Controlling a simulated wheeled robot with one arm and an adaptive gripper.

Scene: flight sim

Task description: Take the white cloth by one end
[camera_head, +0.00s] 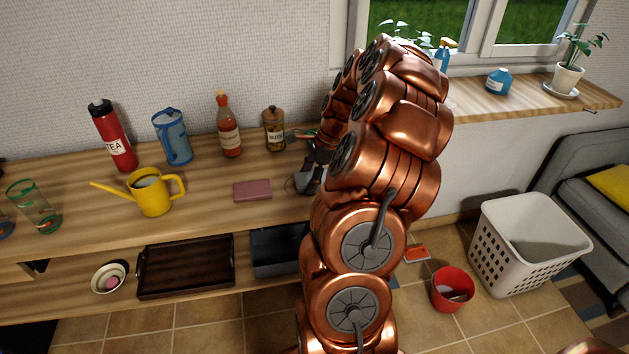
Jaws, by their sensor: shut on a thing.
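My gripper (311,178) is low over the wooden counter, partly hidden behind my copper arm. It is shut on a small pale grey-white thing, the white cloth (303,183), of which only a little shows at the fingers. The rest of the cloth is hidden by my arm and gripper, so I cannot tell which part is held or how it hangs.
The counter (210,205) holds a pink block (252,191), yellow watering can (153,196), blue jug (173,138), red tea flask (112,138), sauce bottle (229,130) and nut jar (273,132). A laundry basket (528,248) and red bucket (452,289) stand on the floor.

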